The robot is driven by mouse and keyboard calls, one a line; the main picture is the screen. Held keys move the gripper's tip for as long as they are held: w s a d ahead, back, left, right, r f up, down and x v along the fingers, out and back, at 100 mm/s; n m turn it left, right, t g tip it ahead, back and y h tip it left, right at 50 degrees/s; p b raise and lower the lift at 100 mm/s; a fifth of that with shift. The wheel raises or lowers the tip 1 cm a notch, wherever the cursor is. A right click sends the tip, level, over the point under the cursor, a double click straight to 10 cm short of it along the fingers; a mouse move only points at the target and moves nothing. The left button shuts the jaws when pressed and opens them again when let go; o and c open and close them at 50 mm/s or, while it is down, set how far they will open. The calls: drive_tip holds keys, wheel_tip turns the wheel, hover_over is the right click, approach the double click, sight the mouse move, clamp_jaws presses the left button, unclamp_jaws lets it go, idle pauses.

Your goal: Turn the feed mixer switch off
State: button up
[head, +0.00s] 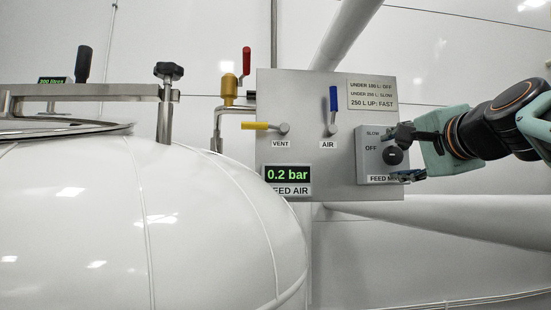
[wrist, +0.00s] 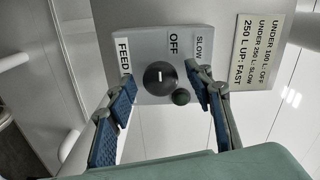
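The feed mixer switch is a round black knob on a grey box (head: 367,163) at the panel's right side. The knob (wrist: 159,77) has a short white mark, and a dark ball (wrist: 181,96) sits at its lower right in the wrist view. I cannot tell for sure which setting it points to. OFF and SLOW labels show; any further label is hidden. My gripper (wrist: 163,80) is open, one finger on either side of the switch, with a gap to the knob. In the head view my gripper (head: 395,155) reaches in from the right, partly covering the box.
The panel (head: 300,105) carries a yellow VENT lever (head: 256,126), a blue AIR lever (head: 334,99) and a display (head: 287,174) reading 0.2 bar. A sign (head: 372,95) gives speeds by litres. A white tank (head: 130,220) fills the left. Free room lies below the box.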

drive_tip(key=shift+s, duration=0.1)
drive_tip(key=s, duration=1.1)
drive_tip(key=shift+s+d, duration=0.2)
drive_tip(key=shift+s, duration=0.2)
drive_tip(key=a+f+n+g+y+p, duration=0.1)
drive_tip(key=a+f+n+g+p, duration=0.4)
drive_tip(key=f, duration=0.6)
drive_tip(key=a+f+n+g+y+p, duration=0.1)
drive_tip(key=a+f+n+g, duration=0.15)
drive_tip(key=a+f, duration=0.65)
drive_tip(key=s+f+n+g+h+p, duration=0.1)
drive_tip(key=s+f+n, duration=0.1)
drive_tip(key=f, duration=0.4)
drive_tip(key=s+f+n+g+p, duration=0.1)
drive_tip(key=s+f+n+g, duration=0.1)
drive_tip(key=f, duration=0.5)
drive_tip(key=s+a+f+n+g+h+p, duration=0.1)
drive_tip(key=s+f+n+g+p, duration=0.1)
drive_tip(key=s+f, duration=0.4)
drive_tip(key=shift+f+n+h, duration=0.3)
drive_tip(key=shift+f+n, duration=0.2)
drive_tip(key=shift+n, duration=0.35)
